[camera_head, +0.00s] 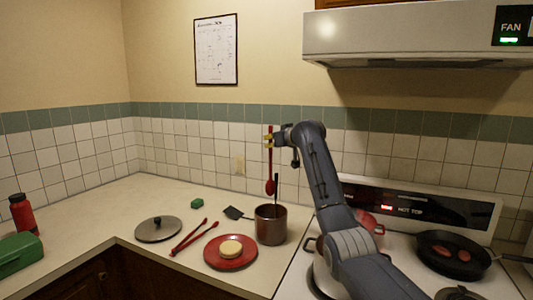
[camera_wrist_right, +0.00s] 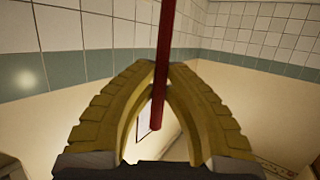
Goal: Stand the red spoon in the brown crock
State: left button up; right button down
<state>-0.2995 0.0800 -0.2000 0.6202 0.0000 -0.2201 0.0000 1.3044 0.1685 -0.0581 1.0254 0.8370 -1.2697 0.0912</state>
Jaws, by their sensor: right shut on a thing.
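The red spoon (camera_head: 270,170) hangs upright in the air, bowl down, in the head view. My right gripper (camera_head: 270,141) is shut on its handle near the top. In the right wrist view the red handle (camera_wrist_right: 165,50) passes between the yellow-brown fingers (camera_wrist_right: 172,68). The brown crock (camera_head: 270,228) stands on the counter below the spoon. The spoon's bowl shows above the crock's rim, apart from it. A dark utensil (camera_head: 276,188) stands in the crock. The crock's inside is mostly hidden. My left gripper is not in view.
A red plate (camera_head: 213,260) with a bun-like item (camera_head: 231,248), red tongs (camera_head: 190,238), a pot lid (camera_head: 158,229) and a black spatula (camera_head: 234,213) lie left of the crock. The stove with a pot (camera_head: 325,268) and a frying pan (camera_head: 440,262) is right.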

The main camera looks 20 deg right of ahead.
aim_at(272, 181)
jog(key=shift+y, duration=0.3)
jog(key=shift+w+d+f, duration=0.1)
jog(key=shift+d+f, duration=0.05)
jog(key=shift+f, duration=6.65)
jog(key=shift+f, duration=0.1)
jog(key=c, duration=1.4)
grip_release()
jog(key=v, duration=1.2)
